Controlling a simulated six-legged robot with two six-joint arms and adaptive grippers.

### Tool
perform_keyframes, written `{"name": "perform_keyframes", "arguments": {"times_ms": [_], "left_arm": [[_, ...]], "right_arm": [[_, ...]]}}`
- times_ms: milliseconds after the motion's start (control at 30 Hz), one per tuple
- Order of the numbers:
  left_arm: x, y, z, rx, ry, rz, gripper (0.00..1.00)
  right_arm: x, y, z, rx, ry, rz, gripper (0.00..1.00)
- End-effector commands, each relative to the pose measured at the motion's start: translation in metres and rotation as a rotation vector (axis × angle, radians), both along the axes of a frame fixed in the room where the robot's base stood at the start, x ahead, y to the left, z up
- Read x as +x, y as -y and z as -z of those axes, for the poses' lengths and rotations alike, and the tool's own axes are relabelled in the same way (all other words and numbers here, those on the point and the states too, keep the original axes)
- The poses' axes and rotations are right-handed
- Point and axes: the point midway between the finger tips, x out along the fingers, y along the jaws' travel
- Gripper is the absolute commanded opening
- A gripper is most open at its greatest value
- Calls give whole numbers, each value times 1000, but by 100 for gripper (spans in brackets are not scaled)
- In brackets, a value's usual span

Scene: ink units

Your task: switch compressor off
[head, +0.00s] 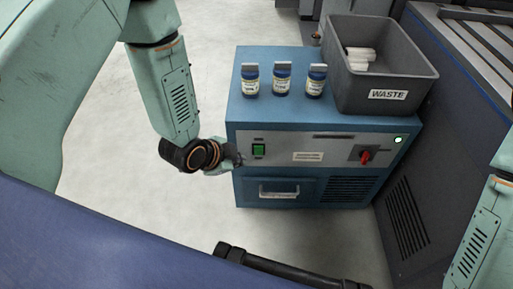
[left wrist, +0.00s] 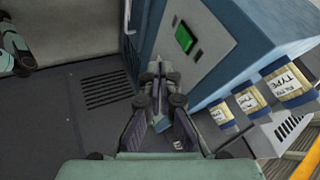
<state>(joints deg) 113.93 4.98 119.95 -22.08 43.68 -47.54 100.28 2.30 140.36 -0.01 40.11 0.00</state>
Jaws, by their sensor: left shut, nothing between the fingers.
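The compressor is a blue cabinet (head: 300,122) with a grey front panel. A green rocker switch (head: 258,150) sits at the left of that panel, and it also shows in the left wrist view (left wrist: 184,38). My left gripper (head: 236,160) is at the panel's left edge, just left of the green switch. In the left wrist view its fingers (left wrist: 158,75) are closed and empty, a little apart from the switch. My right gripper is out of view.
Three blue jars (head: 282,78) with pale labels stand on the cabinet top. A grey waste bin (head: 380,75) holding white rolls stands at its right. A drawer handle (head: 279,190) projects below the switch. Dark machinery (head: 455,75) borders the right. Floor at left is clear.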

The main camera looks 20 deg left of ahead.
Motion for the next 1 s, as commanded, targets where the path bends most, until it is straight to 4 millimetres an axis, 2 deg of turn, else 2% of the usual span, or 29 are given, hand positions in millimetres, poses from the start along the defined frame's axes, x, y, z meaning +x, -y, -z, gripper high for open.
{"name": "perform_keyframes", "arguments": {"times_ms": [567,1000], "left_arm": [[-1,3,5,33,14,46,0],[45,21,66,33,14,48,0]], "right_arm": [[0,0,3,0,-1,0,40],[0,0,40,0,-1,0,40]]}}
